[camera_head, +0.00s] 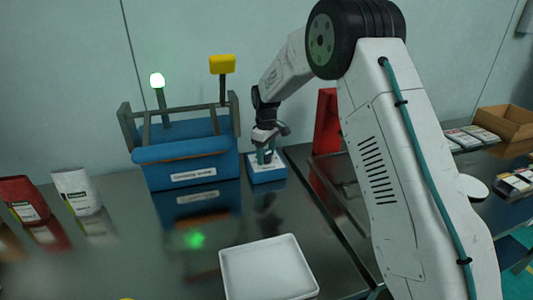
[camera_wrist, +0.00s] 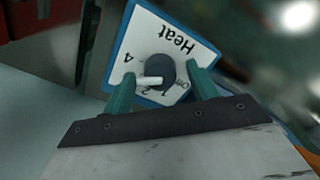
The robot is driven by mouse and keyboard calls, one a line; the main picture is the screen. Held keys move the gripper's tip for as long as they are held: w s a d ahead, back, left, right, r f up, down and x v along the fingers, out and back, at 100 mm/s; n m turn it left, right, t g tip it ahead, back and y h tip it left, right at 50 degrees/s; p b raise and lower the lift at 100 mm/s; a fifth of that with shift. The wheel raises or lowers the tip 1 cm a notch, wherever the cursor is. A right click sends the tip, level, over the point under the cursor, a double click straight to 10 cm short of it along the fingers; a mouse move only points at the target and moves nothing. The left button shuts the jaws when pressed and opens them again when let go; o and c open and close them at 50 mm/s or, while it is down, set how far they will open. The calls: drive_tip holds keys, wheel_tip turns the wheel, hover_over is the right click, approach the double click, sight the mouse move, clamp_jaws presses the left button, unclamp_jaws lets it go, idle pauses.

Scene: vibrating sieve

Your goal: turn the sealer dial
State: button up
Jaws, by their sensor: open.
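The sealer dial (camera_wrist: 159,71) is a dark round knob with a white pointer bar. It sits on a white panel (camera_wrist: 146,33) with a blue edge, marked "Heat", "Off" and several numbers, in the wrist view. The pointer lies toward the left in that view. My gripper (camera_wrist: 164,82) is open, with one green finger on each side of the dial; I cannot tell whether they touch it. In the head view, my gripper (camera_head: 266,154) points down over the small blue dial box (camera_head: 268,175), and the dial is hidden.
A blue sealer (camera_head: 190,165) with a lit green-white lamp (camera_head: 157,80) and a yellow-topped post (camera_head: 222,65) stands left of the dial box. A white tray (camera_head: 268,268) lies in front. Red (camera_head: 25,199) and white (camera_head: 77,191) pouches stand at left. A red object (camera_head: 327,122) stands right.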

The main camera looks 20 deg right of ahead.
sight(266, 154)
drive_tip(key=c, duration=1)
drive_tip(key=shift+m, duration=2.3)
drive_tip(key=o, duration=1)
wheel_tip(266, 154, up, 8)
drive_tip(key=shift+f, duration=0.1)
